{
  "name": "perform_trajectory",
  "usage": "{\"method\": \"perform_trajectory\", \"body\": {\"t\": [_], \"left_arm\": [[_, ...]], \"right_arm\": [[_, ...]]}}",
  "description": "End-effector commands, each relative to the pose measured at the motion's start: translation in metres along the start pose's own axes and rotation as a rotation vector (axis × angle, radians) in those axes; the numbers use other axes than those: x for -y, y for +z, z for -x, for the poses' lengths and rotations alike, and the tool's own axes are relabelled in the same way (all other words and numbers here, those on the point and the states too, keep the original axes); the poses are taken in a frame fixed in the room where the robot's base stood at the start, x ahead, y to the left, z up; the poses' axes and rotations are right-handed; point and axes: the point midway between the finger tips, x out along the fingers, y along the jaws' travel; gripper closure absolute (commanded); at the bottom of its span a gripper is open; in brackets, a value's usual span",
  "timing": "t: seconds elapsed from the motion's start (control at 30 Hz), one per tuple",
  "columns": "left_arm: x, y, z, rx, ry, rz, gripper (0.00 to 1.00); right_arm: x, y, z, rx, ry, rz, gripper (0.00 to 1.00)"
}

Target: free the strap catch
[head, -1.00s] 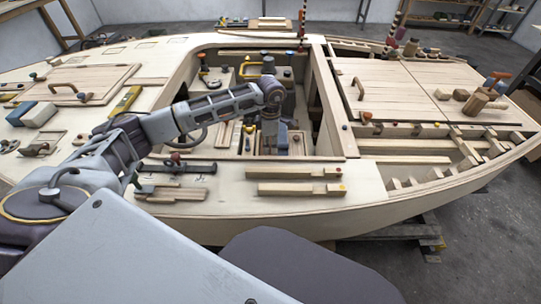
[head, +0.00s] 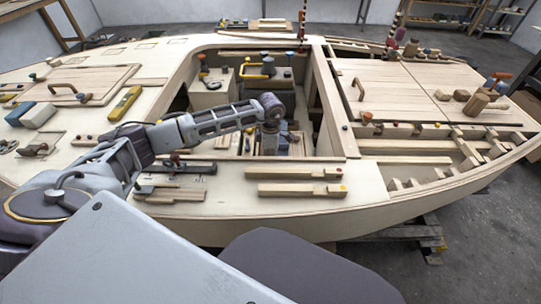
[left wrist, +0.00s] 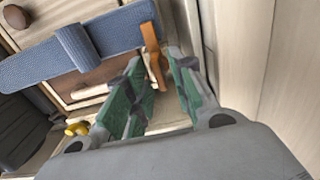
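In the left wrist view, a blue strap (left wrist: 40,70) with a raised band runs across a wooden front. An orange tab (left wrist: 153,60), which looks like the strap catch, stands at its right end. My left gripper (left wrist: 157,64) has green-padded fingers, spread apart. The orange tab is near the fingertips and appears in line with the gap; I cannot tell whether they touch it. In the head view my left gripper (head: 269,141) points down into the open cockpit, and the catch is not clearly visible there. My right gripper is not in view.
A pale wooden wall (left wrist: 250,50) stands close on the right of the wrist view. A yellow knob (left wrist: 77,129) lies lower left, and a brown round knob (left wrist: 14,17) upper left. The cockpit opening's near edge (head: 320,158) lies below my left arm.

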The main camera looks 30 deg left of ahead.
Motion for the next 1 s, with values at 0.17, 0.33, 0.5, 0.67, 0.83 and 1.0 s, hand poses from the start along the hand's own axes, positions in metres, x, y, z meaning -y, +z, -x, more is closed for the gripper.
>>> {"method": "perform_trajectory", "body": {"t": [0.17,0.33,0.5,0.67,0.83,1.0], "left_arm": [[0.000,0.000,0.000,0.000,0.000,0.000,1.00],[0.000,0.000,0.000,0.000,0.000,0.001,1.00],[0.000,0.000,0.000,0.000,0.000,0.011,1.00],[0.000,0.000,0.001,0.000,0.000,0.046,1.00],[0.000,0.000,0.001,0.000,0.000,0.115,1.00],[0.001,0.000,0.001,-0.001,0.000,0.219,1.00]], "right_arm": [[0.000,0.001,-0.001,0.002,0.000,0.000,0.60],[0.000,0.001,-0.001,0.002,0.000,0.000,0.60],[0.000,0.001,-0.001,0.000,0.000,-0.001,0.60],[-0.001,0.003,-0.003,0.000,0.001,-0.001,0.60],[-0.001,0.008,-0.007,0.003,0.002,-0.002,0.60],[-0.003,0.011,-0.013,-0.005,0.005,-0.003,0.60]]}}
